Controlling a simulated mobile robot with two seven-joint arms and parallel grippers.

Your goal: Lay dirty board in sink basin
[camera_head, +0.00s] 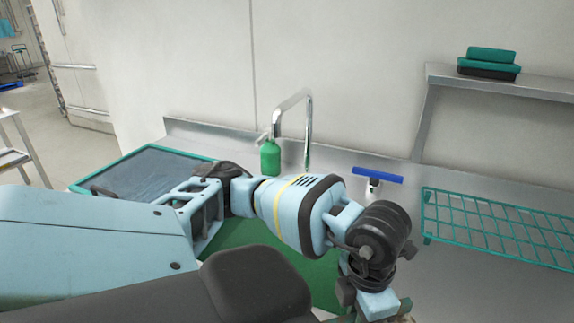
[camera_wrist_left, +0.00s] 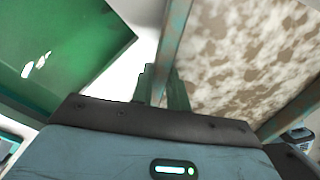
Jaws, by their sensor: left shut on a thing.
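The dirty board (camera_wrist_left: 245,55) has a pale face with brown blotches and a grey-green edge. It fills the right of the left wrist view. My left gripper (camera_wrist_left: 163,88) is shut on the board's edge. In the head view the left gripper (camera_head: 380,304) is at the bottom, right of the basin, and the board is almost wholly hidden or out of frame. The green sink basin (camera_head: 235,236) lies below the tap, partly covered by my arm. It also shows at the left of the wrist view (camera_wrist_left: 75,45), beside the board and apart from it. My right gripper is not in view.
A chrome tap (camera_head: 308,130) and a green bottle (camera_head: 270,157) stand behind the basin. A teal-rimmed tray (camera_head: 150,150) is at the left. A blue-headed squeegee-like tool (camera_head: 378,175) and a teal wire rack (camera_head: 500,225) are at the right. A wall shelf (camera_head: 545,87) holds green pads (camera_head: 490,58).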

